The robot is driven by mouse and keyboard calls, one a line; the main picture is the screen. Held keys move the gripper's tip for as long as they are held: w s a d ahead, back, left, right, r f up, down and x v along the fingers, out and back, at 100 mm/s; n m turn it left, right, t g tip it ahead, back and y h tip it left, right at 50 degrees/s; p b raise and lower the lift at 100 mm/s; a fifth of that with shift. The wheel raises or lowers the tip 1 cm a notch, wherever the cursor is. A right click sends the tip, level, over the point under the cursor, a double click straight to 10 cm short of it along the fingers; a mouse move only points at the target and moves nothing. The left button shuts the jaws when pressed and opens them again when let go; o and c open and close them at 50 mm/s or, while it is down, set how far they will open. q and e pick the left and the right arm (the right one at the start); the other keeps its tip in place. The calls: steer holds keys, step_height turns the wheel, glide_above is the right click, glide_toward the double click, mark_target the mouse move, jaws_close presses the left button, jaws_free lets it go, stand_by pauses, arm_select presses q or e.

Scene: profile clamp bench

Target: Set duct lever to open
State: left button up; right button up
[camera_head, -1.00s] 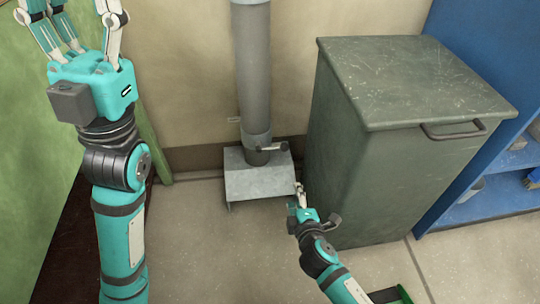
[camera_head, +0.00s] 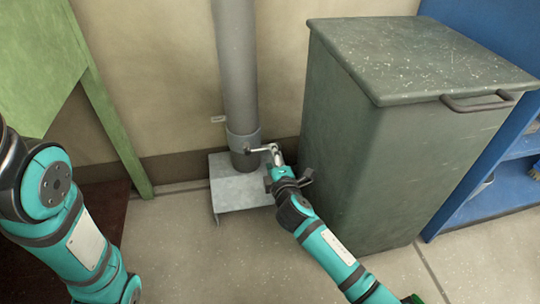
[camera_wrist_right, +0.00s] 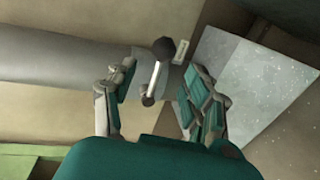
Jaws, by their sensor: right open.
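The grey duct (camera_head: 237,70) runs down the wall to a collar (camera_head: 243,142) near its foot. The duct lever (camera_head: 262,149) sticks out to the right from this collar. In the right wrist view the lever (camera_wrist_right: 154,78) is a pale bar with a dark round knob at one end. My right gripper (camera_head: 275,154) is at the lever's outer end. In its wrist view the right gripper (camera_wrist_right: 158,80) is open, with its fingers on either side of the lever; I cannot tell whether they touch it. My left gripper is out of view.
A grey metal box (camera_head: 238,185) sits at the duct's foot. A large dark green bin (camera_head: 390,140) stands close to the right of my right arm. A blue shelf (camera_head: 480,195) is beyond it. A green panel (camera_head: 40,70) is at the left. Floor in front is clear.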

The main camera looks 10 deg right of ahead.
mark_target(263, 149)
steer(key=w+b, duration=0.1)
steer(key=w, duration=0.1)
steer(key=w+f+b, duration=0.1)
steer(key=w, duration=0.2)
steer(key=shift+w+f+b, duration=0.1)
steer(key=shift+w+b, duration=0.2)
jaws_close()
